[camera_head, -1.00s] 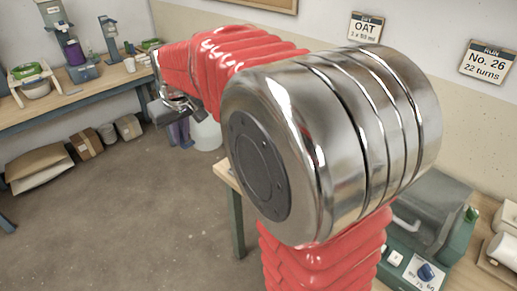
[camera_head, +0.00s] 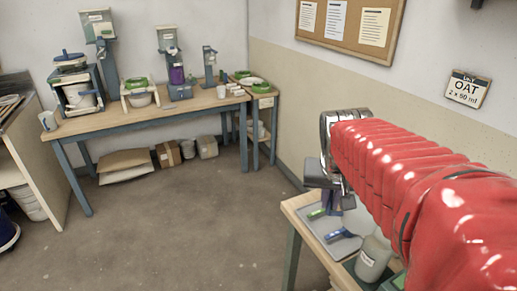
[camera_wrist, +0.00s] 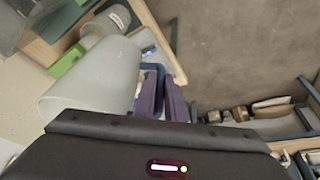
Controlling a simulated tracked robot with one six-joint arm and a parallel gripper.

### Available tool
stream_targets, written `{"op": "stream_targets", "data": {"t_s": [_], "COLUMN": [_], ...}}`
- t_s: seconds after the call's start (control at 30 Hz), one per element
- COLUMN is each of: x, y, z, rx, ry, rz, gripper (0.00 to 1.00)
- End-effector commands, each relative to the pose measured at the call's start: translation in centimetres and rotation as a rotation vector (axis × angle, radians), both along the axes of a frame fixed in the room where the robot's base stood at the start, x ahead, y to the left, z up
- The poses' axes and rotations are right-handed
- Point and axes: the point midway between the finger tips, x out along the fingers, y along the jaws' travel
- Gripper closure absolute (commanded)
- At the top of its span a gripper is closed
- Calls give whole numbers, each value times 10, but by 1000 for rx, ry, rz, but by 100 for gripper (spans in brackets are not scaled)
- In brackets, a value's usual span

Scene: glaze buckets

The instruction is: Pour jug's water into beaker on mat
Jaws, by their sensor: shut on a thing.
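A pale, translucent jug (camera_wrist: 92,82) with a blue handle (camera_wrist: 158,72) fills the left of the wrist view, tilted in that picture. My gripper's purple fingers (camera_wrist: 165,98) are shut on the handle. In the head view my gripper (camera_head: 331,200) is above the right-hand table, and the pale jug (camera_head: 356,218) shows beside it, partly hidden by my red arm. The water inside cannot be made out. I cannot pick out the beaker or the mat for certain in either view.
The wooden table (camera_head: 296,207) below the gripper holds a grey tray (camera_head: 345,246) with tools and a labelled pale jar (camera_head: 373,258). A green block (camera_wrist: 66,60) is close to the jug in the wrist view. A crowded bench (camera_head: 150,117) stands far left. The floor between is clear.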

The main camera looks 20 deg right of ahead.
Motion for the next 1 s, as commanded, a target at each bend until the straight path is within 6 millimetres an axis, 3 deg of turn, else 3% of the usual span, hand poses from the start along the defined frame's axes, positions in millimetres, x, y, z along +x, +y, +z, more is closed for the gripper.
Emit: {"op": "stream_targets", "data": {"t_s": [0.47, 1.0], "x": [1, 1], "y": [0, 0], "z": [-4, -34], "rx": [-1, -1], "ry": [0, 0], "rz": [3, 2], "gripper": [100, 100]}}
